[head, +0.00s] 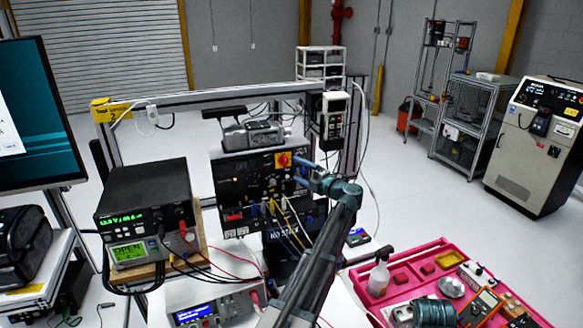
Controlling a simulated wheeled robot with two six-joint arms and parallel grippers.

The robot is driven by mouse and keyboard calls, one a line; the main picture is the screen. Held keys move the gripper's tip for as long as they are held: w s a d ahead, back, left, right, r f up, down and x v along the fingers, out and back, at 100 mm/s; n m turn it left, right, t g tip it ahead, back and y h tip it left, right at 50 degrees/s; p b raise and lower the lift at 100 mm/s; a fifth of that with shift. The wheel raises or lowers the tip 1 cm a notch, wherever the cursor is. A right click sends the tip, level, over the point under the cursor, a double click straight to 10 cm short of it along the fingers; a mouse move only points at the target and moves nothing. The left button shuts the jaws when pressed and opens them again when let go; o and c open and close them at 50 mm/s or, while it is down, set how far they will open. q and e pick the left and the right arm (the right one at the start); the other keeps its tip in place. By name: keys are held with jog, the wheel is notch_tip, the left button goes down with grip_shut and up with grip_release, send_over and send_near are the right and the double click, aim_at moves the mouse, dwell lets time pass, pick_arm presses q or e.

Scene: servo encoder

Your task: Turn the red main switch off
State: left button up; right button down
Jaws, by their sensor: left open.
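The red main switch (283,160) is a red rotary knob on a yellow plate, on the upper right of the black control panel (240,178). My left gripper (300,171) is open, with its blue fingertips just right of and slightly below the switch in the picture. I see no contact with the switch, but the depth gap between them is hard to judge. The knob's exact angle is too small to read.
Cables (286,222) hang in front of the panel's lower part. A bench power supply (148,215) stands to the left. A pink tray (412,270) with a bottle, a meter and small parts lies at the lower right. An aluminium frame (215,94) rises around the panel.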

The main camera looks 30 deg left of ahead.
pick_arm(q)
jog(key=v, duration=0.8)
jog(key=shift+d, duration=0.25)
jog(key=shift+r, duration=0.1)
